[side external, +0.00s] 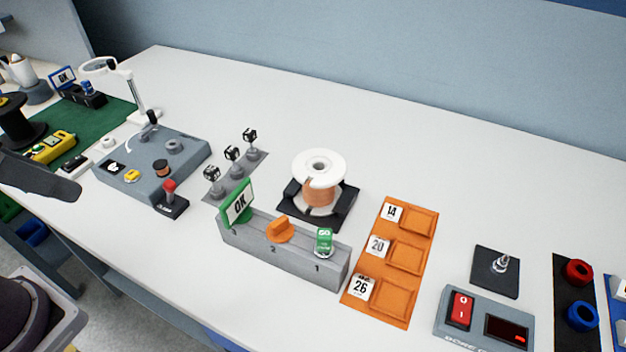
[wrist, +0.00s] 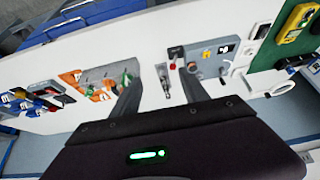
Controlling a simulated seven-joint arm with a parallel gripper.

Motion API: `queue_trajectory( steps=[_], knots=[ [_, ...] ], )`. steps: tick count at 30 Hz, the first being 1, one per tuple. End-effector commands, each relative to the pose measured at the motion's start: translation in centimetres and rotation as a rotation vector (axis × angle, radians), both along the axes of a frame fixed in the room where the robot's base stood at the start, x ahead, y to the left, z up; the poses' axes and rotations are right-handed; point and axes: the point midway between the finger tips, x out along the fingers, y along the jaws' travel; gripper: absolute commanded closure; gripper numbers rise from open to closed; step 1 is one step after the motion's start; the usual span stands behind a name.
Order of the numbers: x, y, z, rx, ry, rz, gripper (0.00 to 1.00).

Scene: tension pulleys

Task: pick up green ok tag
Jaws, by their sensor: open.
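The green OK tag (side external: 238,203) is a flat sign with a white face. It stands tilted at the left end of a grey block (side external: 285,256) numbered along its front. In the wrist view, a small green patch that looks like the tag (wrist: 126,79) shows beside my left finger, partly hidden. My gripper (wrist: 161,76) is open, with nothing seen between its fingers, and apart from the tag. In the side view, a dark part at the left edge seems to be mine.
Several small dark cubes on posts (side external: 232,154) stand close behind the OK tag. Orange trays (side external: 408,252) lie to the right. The table's back is clear.

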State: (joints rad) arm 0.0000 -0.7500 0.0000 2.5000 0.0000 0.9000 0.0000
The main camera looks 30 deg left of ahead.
Motion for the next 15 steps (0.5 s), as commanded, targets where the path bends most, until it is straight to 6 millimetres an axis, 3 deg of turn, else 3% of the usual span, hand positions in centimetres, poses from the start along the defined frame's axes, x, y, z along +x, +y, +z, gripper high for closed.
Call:
queue_trajectory(
  steps=[1,6,15],
  knots=[
    [0.0,0.0,0.0,0.0,0.0,0.0,0.35],
    [0.0,0.0,0.0,0.0,0.0,0.0,0.06],
    [0.35,-0.14,0.19,-0.018,0.01,0.023,0.06]
  ],
)
